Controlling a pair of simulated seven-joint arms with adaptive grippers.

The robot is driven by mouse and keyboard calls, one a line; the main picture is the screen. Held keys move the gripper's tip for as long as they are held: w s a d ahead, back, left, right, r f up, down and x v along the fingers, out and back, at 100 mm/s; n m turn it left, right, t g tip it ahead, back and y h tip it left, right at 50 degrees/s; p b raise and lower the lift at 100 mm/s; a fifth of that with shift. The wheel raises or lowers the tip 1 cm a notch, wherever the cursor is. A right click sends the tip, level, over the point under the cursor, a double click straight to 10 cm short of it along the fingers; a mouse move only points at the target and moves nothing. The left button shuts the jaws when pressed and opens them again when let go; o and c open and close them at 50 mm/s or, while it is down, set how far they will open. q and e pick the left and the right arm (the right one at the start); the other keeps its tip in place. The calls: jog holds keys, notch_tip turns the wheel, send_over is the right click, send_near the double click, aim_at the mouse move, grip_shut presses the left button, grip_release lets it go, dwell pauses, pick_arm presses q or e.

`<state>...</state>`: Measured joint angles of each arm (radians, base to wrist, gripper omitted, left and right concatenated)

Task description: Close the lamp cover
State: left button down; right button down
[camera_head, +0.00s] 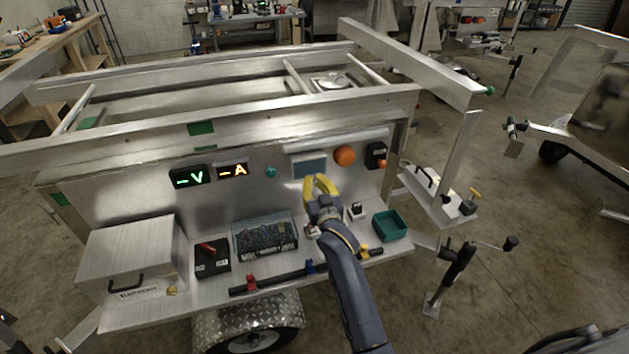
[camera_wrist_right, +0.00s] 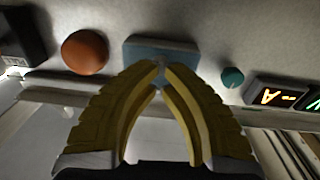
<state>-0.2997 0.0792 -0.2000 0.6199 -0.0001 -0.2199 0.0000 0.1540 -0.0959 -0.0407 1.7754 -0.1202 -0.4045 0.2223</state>
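A blue-grey rectangular panel (camera_head: 311,168) with a pale strip along its top sits on the trailer's upright metal face, left of the round orange lamp (camera_head: 345,156). I cannot tell for certain which part is the lamp cover. My right gripper (camera_head: 320,180) has yellow fingers and is in front of the panel's lower part. In the right wrist view, the panel (camera_wrist_right: 160,46) lies just beyond the fingertips (camera_wrist_right: 164,66), which nearly meet with nothing visible between them. Contact with the panel cannot be told. My left gripper is not in view.
Green-lit (camera_head: 188,177) and orange-lit (camera_head: 233,171) displays and a teal knob (camera_head: 271,171) are left of the panel. A black box (camera_head: 376,155) is right of the lamp. Below, the shelf holds a metal box (camera_head: 130,255), a clear bin (camera_head: 264,238) and a green tray (camera_head: 390,226).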

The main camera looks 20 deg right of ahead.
jog(key=s+f, duration=0.1)
jog(key=s, duration=1.2)
jog(key=s+d+f+n+g+h, duration=0.15)
jog(key=s+d+f+g, duration=0.3)
jog(key=s, duration=0.55)
jog(key=s+d+f+n+g+h, duration=0.1)
jog(key=s+d+f+n+g, duration=0.3)
jog(key=s, duration=0.5)
jog(key=s+d+f+n+g+h, duration=0.25)
jog(key=s+d+f, duration=0.2)
jog(key=s, duration=0.55)
jog(key=s+a+f+g+y, duration=0.1)
jog(key=a+f, duration=0.1)
jog(key=f, duration=0.9)
jog(key=s+a+f+m+g+y, duration=0.1)
jog(key=s+a+f+y, duration=0.1)
jog(key=f, duration=1)
jog(key=s+a+f+g+y, duration=0.1)
jog(key=a+f, duration=0.1)
jog(key=f, duration=0.9)
jog(key=s+f+m+g+y, duration=0.1)
jog(key=s+f+m+g, duration=0.1)
jog(key=s+f, duration=1.5)
jog(key=s+m, duration=0.1)
jog(key=s, duration=0.2)
jog(key=shift+f+g, duration=0.4)
jog(key=shift+a, duration=0.1)
